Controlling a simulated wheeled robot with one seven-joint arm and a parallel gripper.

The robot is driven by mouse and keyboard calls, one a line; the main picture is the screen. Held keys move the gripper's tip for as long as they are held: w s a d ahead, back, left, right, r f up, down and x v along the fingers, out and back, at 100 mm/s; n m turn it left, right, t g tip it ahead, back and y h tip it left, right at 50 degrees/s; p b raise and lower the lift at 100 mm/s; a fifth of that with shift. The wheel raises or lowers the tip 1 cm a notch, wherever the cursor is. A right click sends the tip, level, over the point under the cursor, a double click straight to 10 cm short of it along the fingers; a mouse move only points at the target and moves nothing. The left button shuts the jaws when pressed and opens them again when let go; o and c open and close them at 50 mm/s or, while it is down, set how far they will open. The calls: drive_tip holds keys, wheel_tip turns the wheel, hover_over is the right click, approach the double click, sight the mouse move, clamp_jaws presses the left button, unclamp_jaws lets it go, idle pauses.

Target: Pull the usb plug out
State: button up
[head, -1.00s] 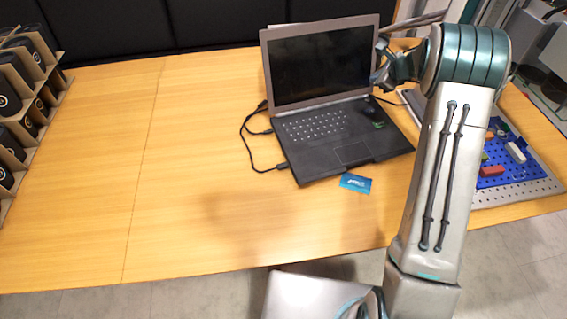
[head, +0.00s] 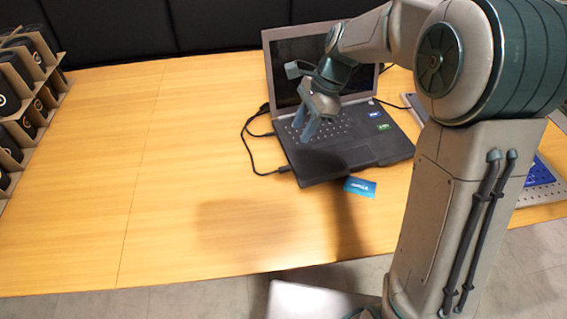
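An open dark laptop (head: 345,160) stands on the wooden table. Black cables run to its left side. One cable ends in a plug (head: 284,169) at the laptop's front left edge, and another plug (head: 268,134) sits further back on that side. I cannot tell from their shape which is the usb plug. My gripper (head: 306,131) hangs over the left part of the keyboard, pointing down, right of and above the plugs. Its two bluish fingers look apart with nothing between them. My arm hides part of the screen.
A blue card (head: 360,187) lies in front of the laptop. A rack of dark boxes (head: 28,100) stands at the far left. The table's left and middle are clear.

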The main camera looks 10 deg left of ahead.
sight(280, 169)
drive_tip(key=b+x, duration=0.1)
drive_tip(key=x, duration=1.2)
drive_tip(key=shift+a+f, duration=0.15)
drive_tip(key=shift+a, duration=0.05)
clamp_jaws()
